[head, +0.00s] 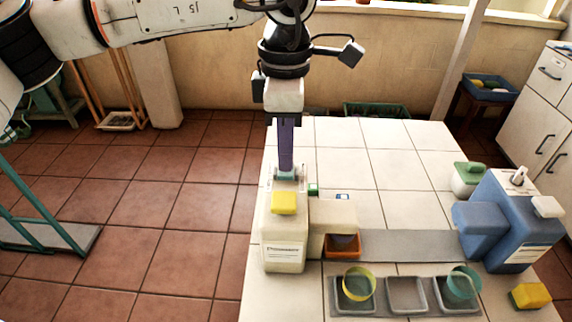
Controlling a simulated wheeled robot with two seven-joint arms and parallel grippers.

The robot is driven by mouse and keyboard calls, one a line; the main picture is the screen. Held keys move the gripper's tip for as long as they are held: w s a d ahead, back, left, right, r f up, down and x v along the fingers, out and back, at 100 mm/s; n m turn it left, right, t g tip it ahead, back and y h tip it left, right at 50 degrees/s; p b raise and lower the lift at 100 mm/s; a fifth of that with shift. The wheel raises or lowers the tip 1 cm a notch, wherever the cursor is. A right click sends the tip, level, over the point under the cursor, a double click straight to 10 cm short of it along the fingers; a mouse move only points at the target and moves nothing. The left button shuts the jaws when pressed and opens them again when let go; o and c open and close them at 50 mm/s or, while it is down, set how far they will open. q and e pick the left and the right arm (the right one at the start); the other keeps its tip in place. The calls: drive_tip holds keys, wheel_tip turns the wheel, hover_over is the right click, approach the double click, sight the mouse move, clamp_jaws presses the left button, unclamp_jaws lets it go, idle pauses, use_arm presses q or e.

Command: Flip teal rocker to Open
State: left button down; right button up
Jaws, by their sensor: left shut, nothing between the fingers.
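A cream dispenser (284,238) stands on the white tiled table, with a yellow block (284,203) on its upper front and a printed label below it. The teal rocker (286,174) shows at the top of this dispenser, partly hidden by my fingers. My left gripper (286,164) points straight down from above, its fingers shut and empty, with the tips at or just over the rocker. I cannot tell whether they touch, nor which way the rocker is tipped. My right gripper is not in view.
A blue dispenser (512,225) stands at the right. Grey trays (406,294) at the front hold a yellow ring and a teal ring. A yellow sponge (530,295) lies front right. The table's back middle is clear.

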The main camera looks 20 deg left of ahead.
sight(286, 174)
use_arm(q)
drive_tip(key=shift+f+b, duration=0.75)
drive_tip(key=shift+f, duration=0.2)
idle(0.5)
drive_tip(key=shift+r, duration=0.1)
drive_tip(key=shift+r+p, duration=2.4)
drive_tip(key=shift+r, duration=1.1)
